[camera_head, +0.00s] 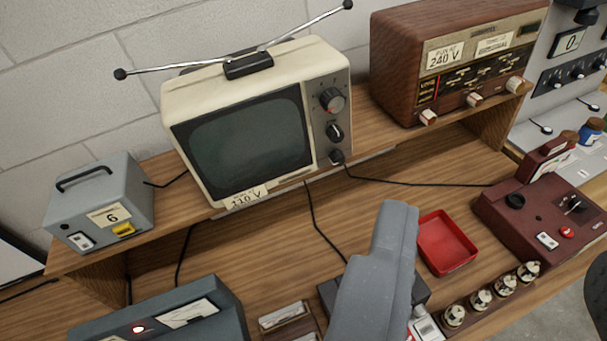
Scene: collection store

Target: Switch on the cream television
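The cream television (330,70) stands on the wooden shelf, upper middle, with a two-armed antenna (250,65) on top. Its screen (250,145) is dark. Its right-hand panel has a large knob with a red centre (332,99), a black knob (334,131) below it, and a small dark knob or fitting (337,157) at the bottom. My gripper (396,212) shows as a grey shape at lower middle, apart from the television in the picture. Its fingers cannot be told apart, so its opening is unclear.
A grey box marked 6 (100,190), with a yellow switch or socket, stands left of the television. A wooden radio labelled 240 V (400,55) stands right. Below lie a red tray (447,243), a maroon unit (510,228) and a dark grey unit (225,300). Black cables cross the desk.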

